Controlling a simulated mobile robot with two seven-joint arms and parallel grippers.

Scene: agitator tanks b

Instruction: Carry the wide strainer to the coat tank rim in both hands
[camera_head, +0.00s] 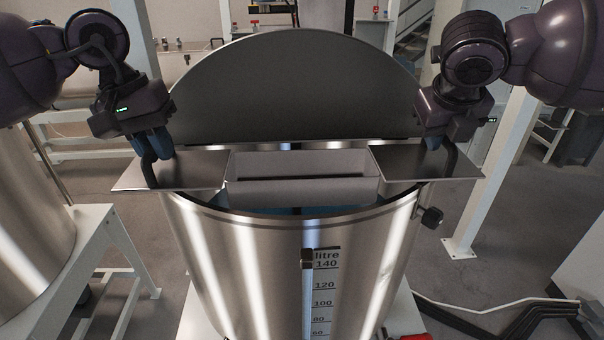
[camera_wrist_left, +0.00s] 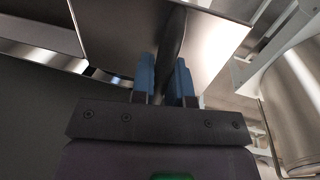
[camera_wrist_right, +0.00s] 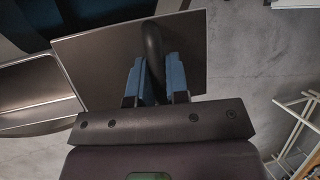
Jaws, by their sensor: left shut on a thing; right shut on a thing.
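The wide strainer (camera_head: 300,191) is a grey metal box with a flat wing on each side and a dark handle on each wing. It spans the mouth of the steel coat tank (camera_head: 260,270) and looks level; I cannot tell whether it touches the rim. My left gripper (camera_head: 155,150) is shut on the left handle, seen between blue fingers in the left wrist view (camera_wrist_left: 168,80). My right gripper (camera_head: 440,140) is shut on the right handle, also seen in the right wrist view (camera_wrist_right: 155,80). The tank's inside is mostly hidden under the strainer.
A half-round raised lid (camera_head: 290,85) stands behind the strainer. A black knob (camera_head: 432,217) juts from the tank's right side. Another steel tank (camera_head: 30,230) on a white stand is at left. A white post (camera_head: 495,165) rises at right, with cables on the floor.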

